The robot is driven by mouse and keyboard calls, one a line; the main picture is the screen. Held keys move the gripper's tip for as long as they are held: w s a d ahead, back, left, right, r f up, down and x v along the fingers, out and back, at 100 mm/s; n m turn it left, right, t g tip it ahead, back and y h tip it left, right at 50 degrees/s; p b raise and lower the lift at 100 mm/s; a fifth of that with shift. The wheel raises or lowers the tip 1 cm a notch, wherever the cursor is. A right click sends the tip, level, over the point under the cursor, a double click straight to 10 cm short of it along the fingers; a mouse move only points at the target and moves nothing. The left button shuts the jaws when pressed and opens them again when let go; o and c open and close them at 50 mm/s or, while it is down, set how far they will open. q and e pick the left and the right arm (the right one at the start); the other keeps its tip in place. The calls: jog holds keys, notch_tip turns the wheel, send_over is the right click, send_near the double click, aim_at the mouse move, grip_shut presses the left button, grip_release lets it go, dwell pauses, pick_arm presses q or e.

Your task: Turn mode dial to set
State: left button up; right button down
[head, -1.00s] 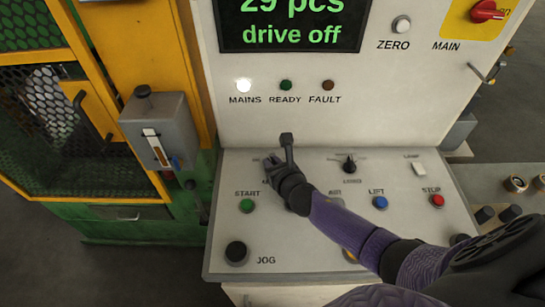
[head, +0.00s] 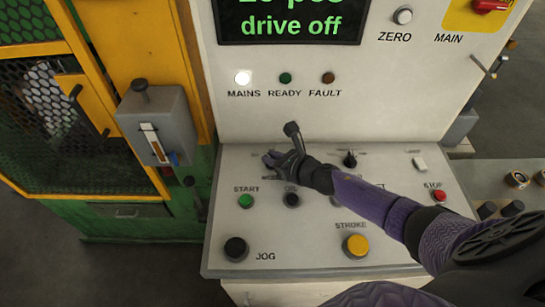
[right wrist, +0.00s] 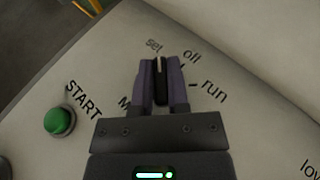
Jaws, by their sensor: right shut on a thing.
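The mode dial (right wrist: 159,72) is a small black knob with a white mark, in the right wrist view. My right gripper (right wrist: 160,78) is shut on it, one finger on each side. The white mark points up in the picture, towards the word "set" (right wrist: 153,45). The words "off" (right wrist: 192,57) and "run" (right wrist: 213,92) lie to the right of it. The gripper hides most of the dial's name. In the head view my right gripper (head: 272,160) is at the upper left of the sloping panel (head: 320,262) and covers the dial. My left gripper is not in view.
The green START button (head: 246,201) and black JOG button (head: 236,249) are left of my arm. The yellow STROKE button (head: 356,245) is below it. Another black selector (head: 350,159) and the red STOP button (head: 439,196) are to the right. The screen (head: 290,22) reads "drive off".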

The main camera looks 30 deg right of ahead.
jog(key=c, duration=0.6)
grip_release()
jog(key=p+v, duration=0.1)
jog(key=v, duration=0.9)
jog(key=shift+p, duration=0.3)
